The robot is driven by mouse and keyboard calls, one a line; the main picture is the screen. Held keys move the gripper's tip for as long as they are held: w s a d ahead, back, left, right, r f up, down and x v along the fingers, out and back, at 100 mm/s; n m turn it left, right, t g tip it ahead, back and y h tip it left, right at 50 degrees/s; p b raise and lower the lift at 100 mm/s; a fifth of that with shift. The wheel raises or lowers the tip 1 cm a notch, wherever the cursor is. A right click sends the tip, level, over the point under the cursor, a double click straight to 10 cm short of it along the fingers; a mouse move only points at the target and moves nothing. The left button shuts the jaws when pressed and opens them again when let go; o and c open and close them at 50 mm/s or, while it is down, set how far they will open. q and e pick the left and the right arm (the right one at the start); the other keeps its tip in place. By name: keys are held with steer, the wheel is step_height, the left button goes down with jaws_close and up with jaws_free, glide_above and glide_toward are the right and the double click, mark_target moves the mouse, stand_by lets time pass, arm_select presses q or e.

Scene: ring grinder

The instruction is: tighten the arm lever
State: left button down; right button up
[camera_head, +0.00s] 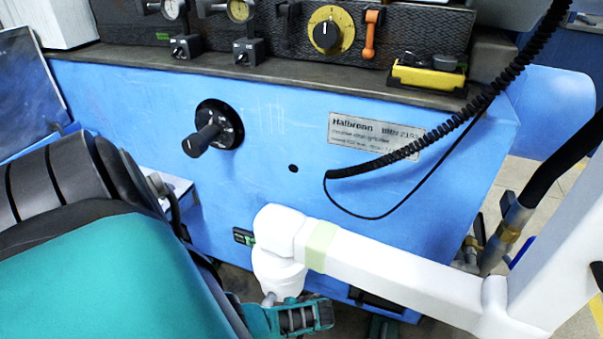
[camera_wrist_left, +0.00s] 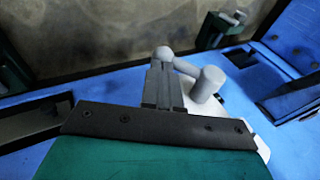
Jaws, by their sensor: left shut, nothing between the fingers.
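In the left wrist view, a pale grey lever (camera_wrist_left: 186,67) with a rounded knob and a thick round post stands over a white plate (camera_wrist_left: 232,108). The dark fingers of my left gripper (camera_wrist_left: 164,84) are shut with nothing between them. Their tips are close to the lever's knob, which shows just past them; I cannot tell whether they touch. In the head view, my teal and black left arm fills the lower left and hides most of this spot. My right gripper is not in view.
A blue machine front (camera_head: 270,100) stands ahead, with a black crank handle (camera_head: 205,138), a yellow dial (camera_head: 330,31) and an orange lever (camera_head: 370,35). A coiled black cable (camera_head: 470,110) hangs at right. A white jointed arm (camera_head: 400,275) with a pale green band crosses the lower right.

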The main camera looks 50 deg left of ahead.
arm_select(q)
steer(key=shift+s+b+x, duration=0.15)
steer(key=shift+b+x, duration=0.25)
steer(key=shift+x, duration=0.4)
steer(key=shift+s+b+x, duration=0.15)
steer(key=shift+b+x, duration=0.25)
steer(key=shift+x, duration=0.45)
steer(key=shift+d+f, duration=0.1)
steer(key=shift+d, duration=0.05)
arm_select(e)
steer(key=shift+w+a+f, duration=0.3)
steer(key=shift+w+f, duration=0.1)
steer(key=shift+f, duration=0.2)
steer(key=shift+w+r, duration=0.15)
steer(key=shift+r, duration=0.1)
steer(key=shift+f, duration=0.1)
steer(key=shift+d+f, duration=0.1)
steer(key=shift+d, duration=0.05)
